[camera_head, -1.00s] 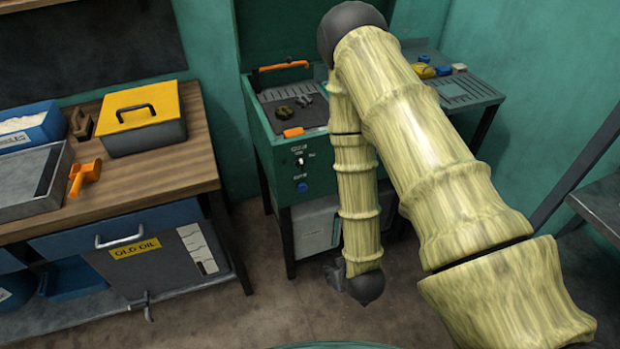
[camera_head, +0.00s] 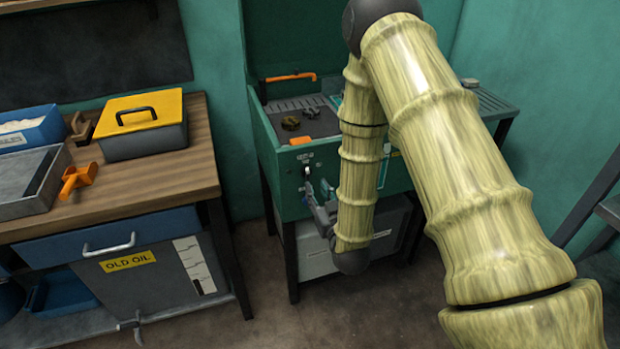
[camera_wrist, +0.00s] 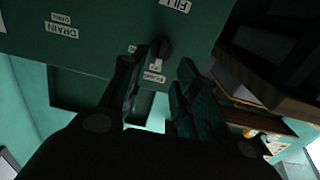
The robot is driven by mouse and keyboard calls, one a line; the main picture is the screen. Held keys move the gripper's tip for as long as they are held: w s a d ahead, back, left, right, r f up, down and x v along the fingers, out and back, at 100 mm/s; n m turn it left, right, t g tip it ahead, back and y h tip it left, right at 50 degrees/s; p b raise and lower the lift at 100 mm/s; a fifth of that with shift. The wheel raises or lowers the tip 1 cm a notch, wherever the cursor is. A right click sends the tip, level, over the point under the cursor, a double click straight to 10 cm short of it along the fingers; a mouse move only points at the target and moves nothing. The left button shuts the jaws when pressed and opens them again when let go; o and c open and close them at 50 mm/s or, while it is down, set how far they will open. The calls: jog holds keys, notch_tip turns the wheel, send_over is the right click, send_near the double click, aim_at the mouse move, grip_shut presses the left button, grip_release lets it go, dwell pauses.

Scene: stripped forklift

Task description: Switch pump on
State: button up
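A dark knob (camera_head: 307,171) sits on the front panel of the green washing unit (camera_head: 285,205), below its tray. In the wrist view the knob (camera_wrist: 163,49) shows just past my fingertips, with tilted labels around it that read DRAIN and FILL. A smaller label near it is too blurred to read. My gripper (camera_head: 322,198) is in front of the panel, just below and right of the knob. In the wrist view my gripper (camera_wrist: 167,66) has its fingers apart with nothing between them. The blue button lower on the panel is hidden behind my gripper. I cannot tell whether a finger touches the panel.
A wooden workbench (camera_head: 165,180) stands to the left with a yellow-lidded box (camera_head: 140,125) and an orange-handled tool (camera_head: 77,180). An orange handle (camera_head: 290,77) and small metal parts (camera_head: 300,117) are on the unit. A pale container (camera_head: 318,255) stands beneath it.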

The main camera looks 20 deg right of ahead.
aim_at(309, 175)
jog(key=shift+w+a+p, duration=0.1)
jog(key=shift+w+p, duration=0.3)
jog(key=shift+w, duration=3)
grip_shut()
